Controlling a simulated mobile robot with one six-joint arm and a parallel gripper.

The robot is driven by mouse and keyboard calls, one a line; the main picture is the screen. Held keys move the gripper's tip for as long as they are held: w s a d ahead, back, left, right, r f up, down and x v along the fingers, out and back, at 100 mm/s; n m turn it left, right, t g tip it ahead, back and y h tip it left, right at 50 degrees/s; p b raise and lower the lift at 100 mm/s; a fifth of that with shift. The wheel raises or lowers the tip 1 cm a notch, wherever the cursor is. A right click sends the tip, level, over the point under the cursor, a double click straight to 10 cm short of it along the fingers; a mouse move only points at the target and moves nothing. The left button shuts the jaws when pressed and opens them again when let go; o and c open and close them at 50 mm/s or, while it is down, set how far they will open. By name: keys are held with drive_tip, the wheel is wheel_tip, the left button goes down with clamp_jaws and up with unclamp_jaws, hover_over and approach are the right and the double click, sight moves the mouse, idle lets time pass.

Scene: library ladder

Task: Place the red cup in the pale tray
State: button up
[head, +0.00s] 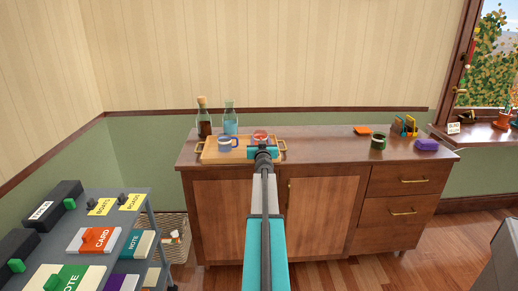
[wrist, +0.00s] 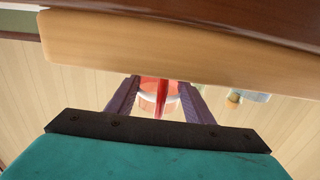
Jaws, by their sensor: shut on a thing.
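The red cup (head: 261,134) shows just beyond my gripper (head: 263,153), over the right part of the pale tray (head: 209,155) on the sideboard. In the wrist view my gripper (wrist: 160,98) is shut on the red cup (wrist: 147,84), with a purple finger on each side of it. A broad pale wooden band, likely the tray's wall (wrist: 170,45), crosses the wrist view above the cup. I cannot tell whether the cup touches the tray floor. My arm hides part of the tray's front.
Two bottles, one dark (head: 204,118) and one blue (head: 230,118), stand behind.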

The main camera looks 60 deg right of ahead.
drive_tip(key=shift+f+b, duration=0.85)
drive_tip(key=shift+f, duration=0.25)
drive_tip(key=shift+f, duration=0.15)
drive_tip(key=o, duration=1.1)
drive_tip(key=shift+o, duration=0.2)
drive_tip(key=shift+r, duration=0.2)
drive_tip(key=v, duration=1.2)
drive_tip(key=shift+p, duration=0.45)
drive_tip(key=shift+s, duration=0.15)
